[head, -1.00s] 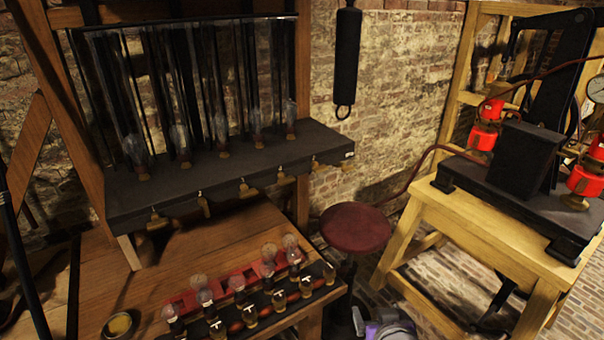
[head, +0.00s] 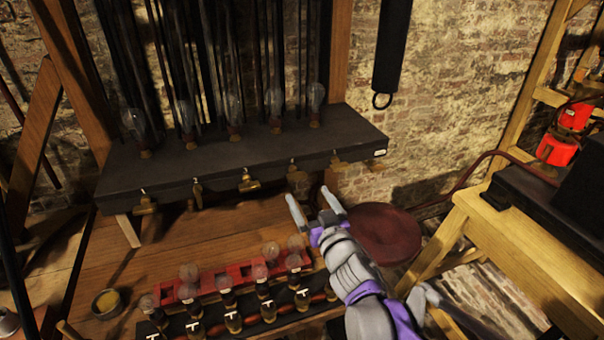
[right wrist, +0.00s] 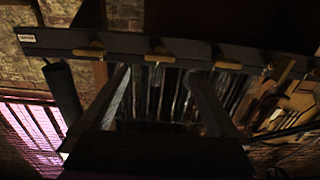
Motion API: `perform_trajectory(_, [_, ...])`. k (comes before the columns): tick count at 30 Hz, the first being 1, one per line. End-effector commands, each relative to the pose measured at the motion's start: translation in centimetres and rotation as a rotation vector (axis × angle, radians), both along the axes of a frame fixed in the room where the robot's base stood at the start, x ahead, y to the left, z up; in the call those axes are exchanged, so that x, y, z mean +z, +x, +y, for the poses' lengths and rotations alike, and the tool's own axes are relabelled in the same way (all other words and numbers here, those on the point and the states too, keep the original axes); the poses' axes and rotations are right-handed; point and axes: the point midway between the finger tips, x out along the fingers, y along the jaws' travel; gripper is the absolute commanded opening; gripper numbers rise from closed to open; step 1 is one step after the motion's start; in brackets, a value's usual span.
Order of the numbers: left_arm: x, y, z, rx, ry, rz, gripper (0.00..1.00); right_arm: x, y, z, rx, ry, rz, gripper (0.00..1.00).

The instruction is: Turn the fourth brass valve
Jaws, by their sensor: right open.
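Several brass valves sit in a row along the front edge of a black shelf (head: 240,152). Counting from the left in the head view, the fourth brass valve (head: 294,174) is near the shelf's right part. My right gripper (head: 310,194) is open and empty, just below and in front of it, its fingers pointing towards the shelf. In the right wrist view the row appears reversed, and this valve (right wrist: 160,54) shows beyond and between the spread fingers (right wrist: 163,85), apart from them. The third (head: 249,182) and fifth (head: 345,162) valves flank it. My left gripper is out of view.
Glass bulbs stand on the shelf below dark tubes. A red rack (head: 215,281) with bulbs and a black rack of small jars lie on the wooden bench (head: 165,245) below. A dark red stool (head: 385,233) is right of my right gripper. A black cylinder (head: 392,45) hangs at upper right.

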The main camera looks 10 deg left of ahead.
Motion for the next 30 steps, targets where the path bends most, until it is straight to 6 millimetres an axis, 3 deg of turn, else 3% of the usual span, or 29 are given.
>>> perform_trajectory(9, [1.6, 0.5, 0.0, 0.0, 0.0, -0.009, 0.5, 0.3, 4.9, 3.3, 0.0, -0.001, -0.002, 0.95])
perform_trajectory(15, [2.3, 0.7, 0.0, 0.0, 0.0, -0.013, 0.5, 0.2, 7.1, 4.7, -0.002, 0.0, 0.0, 0.95])
perform_trajectory(28, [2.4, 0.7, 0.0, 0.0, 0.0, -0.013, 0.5, 0.0, 7.8, 5.2, -0.003, -0.001, 0.001, 0.95])
perform_trajectory(30, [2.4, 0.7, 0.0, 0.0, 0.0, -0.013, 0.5, 0.0, 7.8, 5.2, -0.003, -0.001, 0.001, 0.82])
